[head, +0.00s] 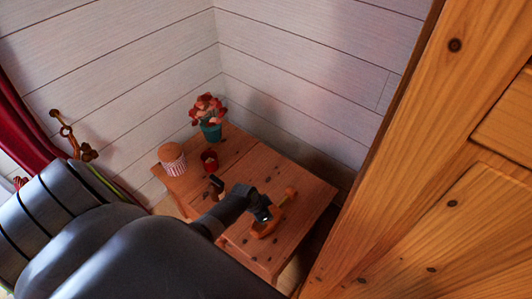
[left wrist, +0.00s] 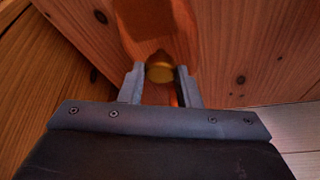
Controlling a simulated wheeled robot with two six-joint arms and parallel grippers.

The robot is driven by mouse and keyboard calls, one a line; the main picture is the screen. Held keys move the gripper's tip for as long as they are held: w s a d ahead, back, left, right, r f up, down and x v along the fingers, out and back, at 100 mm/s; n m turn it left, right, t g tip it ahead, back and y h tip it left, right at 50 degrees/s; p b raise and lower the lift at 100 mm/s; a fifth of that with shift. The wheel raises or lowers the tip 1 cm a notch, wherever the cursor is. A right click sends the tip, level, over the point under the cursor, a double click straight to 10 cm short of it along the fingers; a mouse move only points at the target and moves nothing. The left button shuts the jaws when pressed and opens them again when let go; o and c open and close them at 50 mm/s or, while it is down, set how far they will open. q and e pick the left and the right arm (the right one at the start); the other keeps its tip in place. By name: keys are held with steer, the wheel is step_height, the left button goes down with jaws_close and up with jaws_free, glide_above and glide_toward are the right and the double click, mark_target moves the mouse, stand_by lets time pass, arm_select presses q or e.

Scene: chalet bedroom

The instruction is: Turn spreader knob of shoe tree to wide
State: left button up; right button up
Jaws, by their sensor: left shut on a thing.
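The wooden shoe tree (head: 270,229) lies on the small wooden table (head: 311,190), near its front right part. Its narrow end with a rounded tip points up and right in the head view. My left gripper (head: 263,213) is at the shoe tree. In the left wrist view, the left gripper's two fingers (left wrist: 161,88) stand on either side of a brass-yellow round knob (left wrist: 160,72) and are shut on it. My right gripper is in neither view.
A small dark upright object (head: 216,184) is near my left arm. A tall wooden cabinet (head: 430,180) is close on the right.

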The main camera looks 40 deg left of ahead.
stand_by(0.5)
arm_select(q)
steer(key=o, duration=1)
steer(key=shift+c, duration=0.2)
steer(key=shift+s+a+r, duration=0.15)
steer(key=shift+r, duration=0.4)
steer(key=p+v, duration=0.3)
steer(key=v, duration=1.3)
steer(key=shift+a, duration=0.1)
